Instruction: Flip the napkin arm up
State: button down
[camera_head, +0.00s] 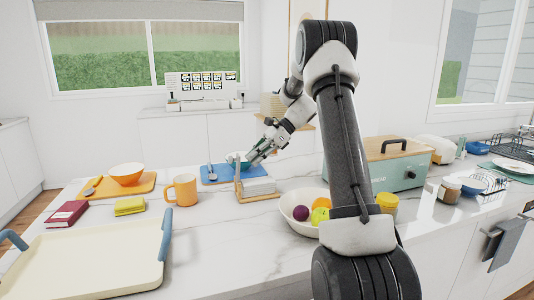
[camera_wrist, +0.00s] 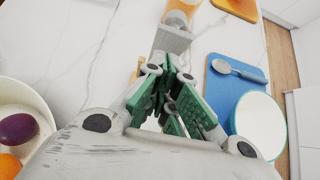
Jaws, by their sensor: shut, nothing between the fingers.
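The napkin holder (camera_head: 262,196) stands on the white marble counter in the head view, with a light wooden base and a stack of pale napkins (camera_head: 258,186). A short wooden upright shows at its left end. In the wrist view the grey-white napkin stack (camera_wrist: 172,38) lies just beyond my fingertips, with a bit of wood beside it. I cannot clearly make out the holder's arm or its angle; my fingers hide part of the holder. My gripper (camera_head: 250,162) is shut and empty, just above and behind the holder; its green-padded fingers (camera_wrist: 172,85) also show in the wrist view. Contact cannot be told.
A blue mat (camera_head: 212,174) with a spoon and teal-rimmed bowl (camera_wrist: 258,122) lies close behind my gripper. An orange mug (camera_head: 182,190) stands left of the holder, a fruit bowl (camera_head: 288,212) to the right. A cream tray (camera_head: 85,265) fills the front left.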

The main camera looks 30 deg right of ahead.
jog(key=shift+w+a, duration=0.15)
jog(key=shift+a, duration=0.5)
jog(key=shift+a+r, duration=0.1)
jog(key=shift+a, duration=0.05)
jog(key=shift+w+a+r+h, duration=0.15)
jog(key=shift+a+r+h, duration=0.15)
jog(key=shift+a, duration=0.3)
jog(key=shift+w+a+r+h, duration=0.15)
jog(key=shift+a+h, duration=0.15)
jog(key=shift+a, duration=0.3)
